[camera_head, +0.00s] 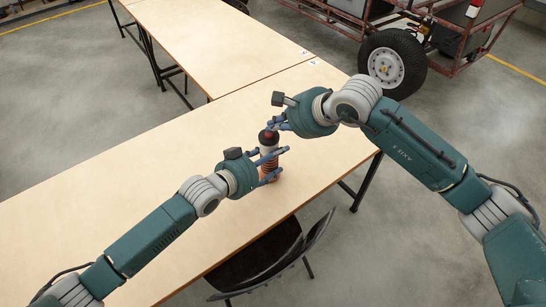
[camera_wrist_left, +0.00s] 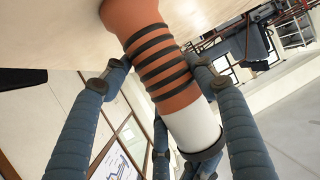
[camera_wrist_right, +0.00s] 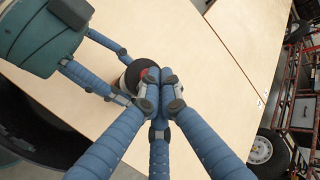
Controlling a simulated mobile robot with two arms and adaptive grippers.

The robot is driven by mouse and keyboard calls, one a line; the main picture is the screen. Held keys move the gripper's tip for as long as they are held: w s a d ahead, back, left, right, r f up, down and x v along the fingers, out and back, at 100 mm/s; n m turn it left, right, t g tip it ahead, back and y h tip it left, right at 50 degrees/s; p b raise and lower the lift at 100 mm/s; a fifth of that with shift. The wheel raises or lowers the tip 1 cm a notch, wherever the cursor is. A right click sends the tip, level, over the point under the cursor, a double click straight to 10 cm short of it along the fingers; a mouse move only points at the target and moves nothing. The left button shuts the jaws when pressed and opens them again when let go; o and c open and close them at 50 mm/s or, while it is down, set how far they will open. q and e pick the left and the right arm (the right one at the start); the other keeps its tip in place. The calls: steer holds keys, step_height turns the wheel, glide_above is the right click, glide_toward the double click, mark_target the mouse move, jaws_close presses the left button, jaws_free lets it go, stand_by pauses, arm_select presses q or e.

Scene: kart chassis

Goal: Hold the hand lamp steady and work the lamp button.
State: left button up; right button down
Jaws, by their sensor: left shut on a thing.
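The hand lamp (camera_head: 268,170) stands upright at the table, with an orange body, black rings, a white band and a dark top with red on it. My left gripper (camera_head: 275,163) is shut around it from the left. In the left wrist view the lamp's ringed orange body (camera_wrist_left: 160,58) and white section run between the fingers. My right gripper (camera_head: 272,126) is above the lamp top, its fingers drawn together. In the right wrist view the closed fingertips (camera_wrist_right: 162,88) are beside or over the lamp top (camera_wrist_right: 136,74) and partly hide it. I cannot tell whether they touch the button.
The wooden table (camera_head: 120,240) is otherwise bare around the lamp. A second table (camera_head: 215,40) adjoins it at the back. A dark chair (camera_head: 262,262) stands at the near edge. A kart chassis with a black wheel (camera_head: 392,63) is at the back right.

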arm_select(q)
steer(key=shift+f, duration=0.1)
arm_select(e)
steer(key=shift+s+f, duration=0.1)
steer(key=shift+f, duration=0.25)
steer(key=shift+d+r, duration=0.1)
steer(key=shift+r, duration=3.3)
